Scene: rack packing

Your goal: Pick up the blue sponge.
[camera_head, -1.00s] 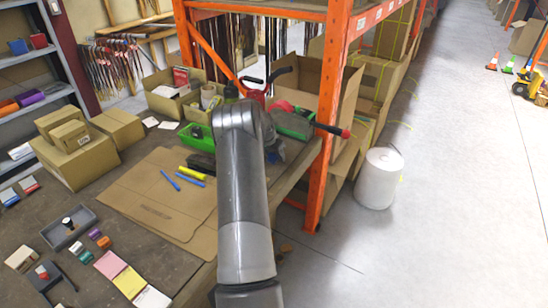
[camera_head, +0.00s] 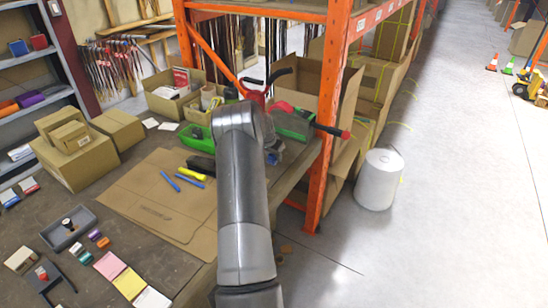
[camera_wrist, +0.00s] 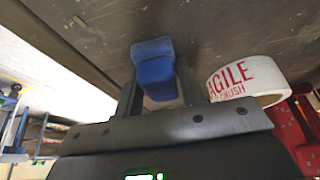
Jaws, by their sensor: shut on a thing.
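The blue sponge (camera_wrist: 154,68) shows in the middle of the wrist view, between the two dark fingers of my gripper (camera_wrist: 157,85). My gripper is shut on it, with a finger at each side. A brown, worn surface fills the top of the wrist view just past the sponge; I cannot tell whether the sponge touches it.
A white tape roll with red lettering (camera_wrist: 247,78) is close right of the gripper in the wrist view, beside a red object (camera_wrist: 292,130).

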